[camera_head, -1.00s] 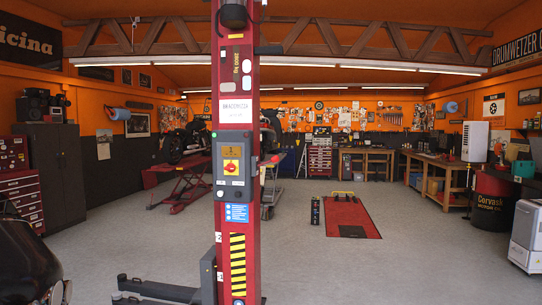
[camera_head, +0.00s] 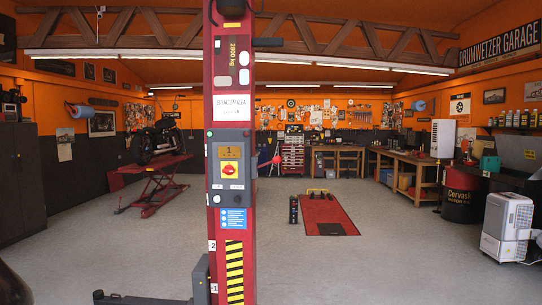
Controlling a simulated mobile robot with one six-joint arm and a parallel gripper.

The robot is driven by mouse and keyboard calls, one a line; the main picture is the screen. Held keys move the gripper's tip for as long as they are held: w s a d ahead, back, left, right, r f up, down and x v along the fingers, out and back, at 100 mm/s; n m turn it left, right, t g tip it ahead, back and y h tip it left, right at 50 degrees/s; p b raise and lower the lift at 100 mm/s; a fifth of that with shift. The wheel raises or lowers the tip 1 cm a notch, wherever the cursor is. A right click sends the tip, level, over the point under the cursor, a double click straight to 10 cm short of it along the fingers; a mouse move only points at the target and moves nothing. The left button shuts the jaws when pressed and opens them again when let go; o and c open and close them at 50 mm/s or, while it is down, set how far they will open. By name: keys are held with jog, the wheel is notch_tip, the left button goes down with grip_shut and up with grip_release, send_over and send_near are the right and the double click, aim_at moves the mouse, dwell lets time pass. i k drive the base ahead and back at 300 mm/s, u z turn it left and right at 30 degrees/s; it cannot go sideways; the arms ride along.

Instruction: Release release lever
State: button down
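A red lift post (camera_head: 231,130) stands upright, close and left of centre. Its control box (camera_head: 229,173) has a red and yellow rotary switch (camera_head: 229,169). A thin dark arm (camera_head: 266,162) with a small red end sticks out to the right, beside the control box. It may be the release lever, but it is too small to tell. A dark bar (camera_head: 268,43) also juts right from the upper post. My gripper is not in view.
A red motorcycle lift (camera_head: 152,193) carries a motorcycle (camera_head: 157,142) at the left. A flat red lift platform (camera_head: 324,214) lies on the floor right of the post. A dark foot (camera_head: 140,300) extends left from the post's base. The grey floor between is clear.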

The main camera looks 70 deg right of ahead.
aim_at(277, 159)
jog(key=z, duration=0.55)
jog(key=i, duration=1)
jog(key=z, duration=0.5)
